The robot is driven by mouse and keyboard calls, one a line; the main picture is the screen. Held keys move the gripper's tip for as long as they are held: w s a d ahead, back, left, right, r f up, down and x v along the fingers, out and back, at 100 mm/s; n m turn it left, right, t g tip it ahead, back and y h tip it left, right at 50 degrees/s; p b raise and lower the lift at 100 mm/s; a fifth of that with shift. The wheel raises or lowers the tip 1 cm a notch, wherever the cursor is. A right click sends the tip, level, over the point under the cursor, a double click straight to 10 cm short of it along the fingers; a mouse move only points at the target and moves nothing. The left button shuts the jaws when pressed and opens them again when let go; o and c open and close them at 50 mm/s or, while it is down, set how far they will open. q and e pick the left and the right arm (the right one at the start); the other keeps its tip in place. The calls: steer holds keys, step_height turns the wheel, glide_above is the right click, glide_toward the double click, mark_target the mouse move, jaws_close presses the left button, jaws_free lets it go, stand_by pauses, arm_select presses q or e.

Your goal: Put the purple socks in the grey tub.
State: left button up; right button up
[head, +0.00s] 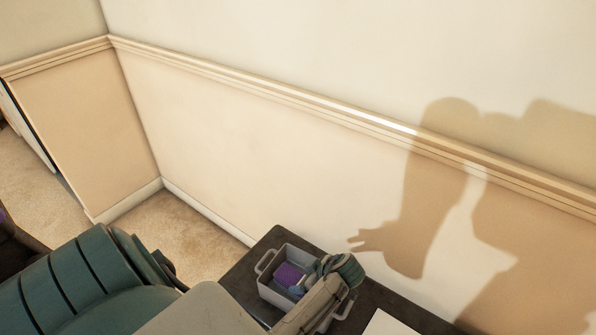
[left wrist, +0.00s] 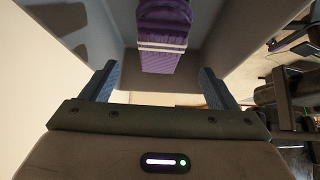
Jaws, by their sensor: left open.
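The grey tub (head: 288,253) stands on a dark tabletop against the wall in the head view. The purple socks (head: 289,275) are inside it. In the left wrist view the socks (left wrist: 163,30), with pale stripes, show between the tub's grey walls (left wrist: 222,42). My left gripper (head: 298,289) is over the tub, with its blue fingers beside the socks. In the left wrist view this gripper (left wrist: 158,78) is open, its fingers apart with nothing between them. The arm hides the tub's near right part. My right gripper is not in view.
The dark tabletop (head: 242,274) is bare left of the tub. A white flat thing (head: 394,323) lies on it to the right. The wall with its rail rises close behind the tub. Carpet (head: 195,232) shows at the left.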

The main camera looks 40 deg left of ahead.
arm_select(q)
steer(key=v, duration=0.6)
stand_by(0.6)
stand_by(0.6)
